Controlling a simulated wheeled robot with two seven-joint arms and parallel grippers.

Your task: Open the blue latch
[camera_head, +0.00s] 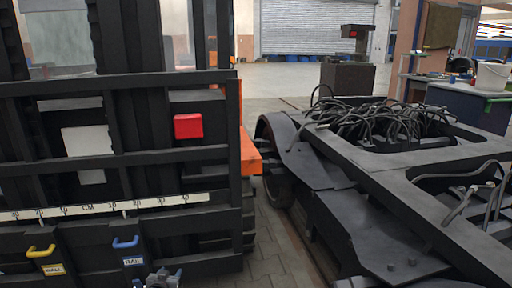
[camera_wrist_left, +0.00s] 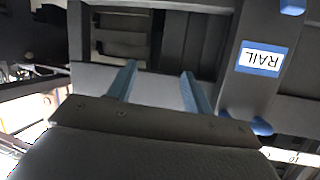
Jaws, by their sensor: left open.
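The blue latch (camera_head: 126,242) is a small bent handle on the dark frame at the lower left of the head view, above a label reading RAIL (camera_head: 133,261). In the left wrist view the RAIL label is upside down on the right, with a blue part of the latch (camera_wrist_left: 262,126) below it. My left gripper (camera_head: 162,279) shows at the bottom edge of the head view, right of and below the latch. Its two blue-grey fingers (camera_wrist_left: 158,85) are apart and empty in the left wrist view, clear of the latch. My right gripper is not in view.
A yellow latch (camera_head: 40,251) with its own label is left of the blue one. A white ruler strip (camera_head: 105,207) runs above both. A red block (camera_head: 188,126) is on the frame. A black bogie (camera_head: 375,200) with cables stands to the right, across a narrow floor gap.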

